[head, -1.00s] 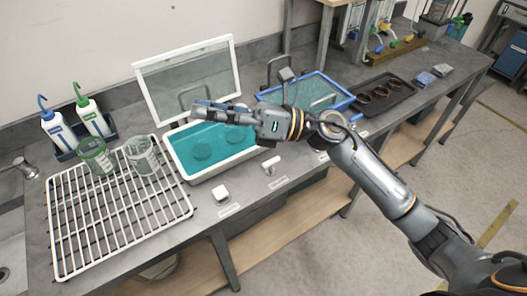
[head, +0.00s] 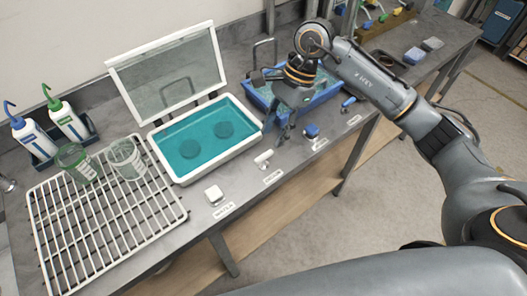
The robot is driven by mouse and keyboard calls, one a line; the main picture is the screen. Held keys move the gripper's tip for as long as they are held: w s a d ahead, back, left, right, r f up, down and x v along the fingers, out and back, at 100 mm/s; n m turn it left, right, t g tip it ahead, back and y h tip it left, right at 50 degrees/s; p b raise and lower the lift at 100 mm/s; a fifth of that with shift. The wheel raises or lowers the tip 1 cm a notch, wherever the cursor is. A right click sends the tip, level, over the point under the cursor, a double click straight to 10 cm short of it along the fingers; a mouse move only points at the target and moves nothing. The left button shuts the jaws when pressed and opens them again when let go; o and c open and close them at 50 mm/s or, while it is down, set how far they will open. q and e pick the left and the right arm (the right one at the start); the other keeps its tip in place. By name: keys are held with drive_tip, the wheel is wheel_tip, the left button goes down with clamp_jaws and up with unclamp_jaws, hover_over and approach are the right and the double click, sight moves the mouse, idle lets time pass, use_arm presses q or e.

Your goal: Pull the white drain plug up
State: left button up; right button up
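My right gripper (head: 279,123) points down between the white tank and the blue-rimmed tank, behind and right of the white lever. Its fingers look apart, with nothing between them. It is clear of the white knob. My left gripper is not in view.
A blue knob (head: 312,131) and a blue lever (head: 348,103) stand just right of my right gripper, before the blue tank (head: 325,92). A raised lid (head: 170,70) stands behind the white tank. A white rack (head: 100,220) with two beakers lies left.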

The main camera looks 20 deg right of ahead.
sight(264, 155)
drive_tip(key=p+x, duration=0.1)
drive_tip(key=x, duration=0.6)
drive_tip(key=shift+a+f+p, duration=0.15)
drive_tip(key=shift+f+p, duration=0.1)
drive_tip(key=shift+p, duration=0.15)
drive_tip(key=shift+a+f, duration=0.15)
drive_tip(key=shift+f, duration=0.35)
clamp_jaws()
